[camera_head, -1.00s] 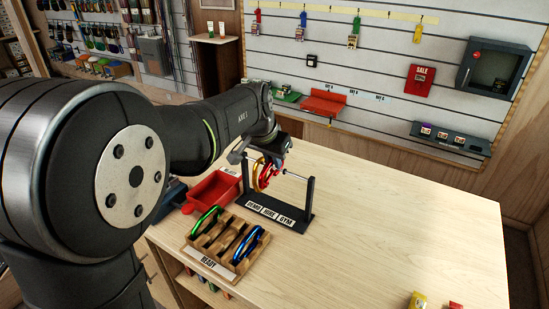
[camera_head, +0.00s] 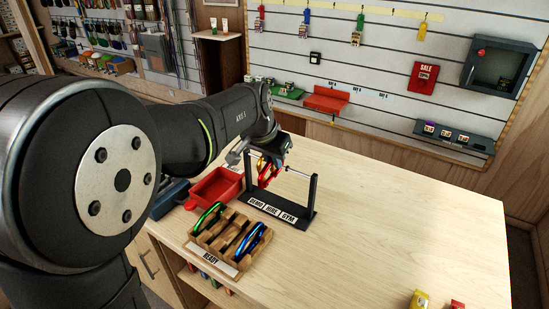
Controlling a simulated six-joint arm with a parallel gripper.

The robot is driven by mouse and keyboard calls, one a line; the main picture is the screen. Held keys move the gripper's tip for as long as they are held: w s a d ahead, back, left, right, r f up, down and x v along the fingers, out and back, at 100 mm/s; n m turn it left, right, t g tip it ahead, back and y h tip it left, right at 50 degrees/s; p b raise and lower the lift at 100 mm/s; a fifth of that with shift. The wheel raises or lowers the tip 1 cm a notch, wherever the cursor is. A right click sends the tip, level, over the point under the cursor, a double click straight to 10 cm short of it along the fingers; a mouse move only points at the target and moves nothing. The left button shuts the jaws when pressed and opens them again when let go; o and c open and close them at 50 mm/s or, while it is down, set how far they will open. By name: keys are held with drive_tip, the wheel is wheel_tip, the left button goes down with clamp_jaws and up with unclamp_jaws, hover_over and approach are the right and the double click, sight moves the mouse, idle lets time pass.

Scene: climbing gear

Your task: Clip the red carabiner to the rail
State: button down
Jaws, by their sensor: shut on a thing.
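The rail (camera_head: 298,174) is a thin bar on a black stand (camera_head: 313,196), whose base carries the labels DEMO, HIRE and GYM. The red carabiner (camera_head: 266,177) is at the left part of the rail, below my gripper (camera_head: 268,158). My gripper is shut on it, though the fingers are small and partly hidden by my wrist. A gold carabiner (camera_head: 260,163) shows close beside the red one, at the rail's left part. I cannot tell whether the red carabiner encloses the rail or is only beside it.
A wooden rack (camera_head: 222,256) labelled READY holds a green carabiner (camera_head: 207,217) and a blue carabiner (camera_head: 252,240) in front of the stand. A red tray (camera_head: 214,189) lies left of the stand. The tabletop (camera_head: 410,220) to the right is largely clear.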

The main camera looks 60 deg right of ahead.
idle(0.4)
drive_tip(key=c, duration=1.4)
unclamp_jaws()
drive_tip(key=shift+r, duration=0.1)
drive_tip(key=shift+r, duration=3.9)
drive_tip(key=shift+f, duration=0.1)
wheel_tip(320, 180, down, 8)
drive_tip(key=shift+d+r, duration=0.1)
drive_tip(key=shift+d, duration=0.1)
drive_tip(key=shift+r, duration=0.1)
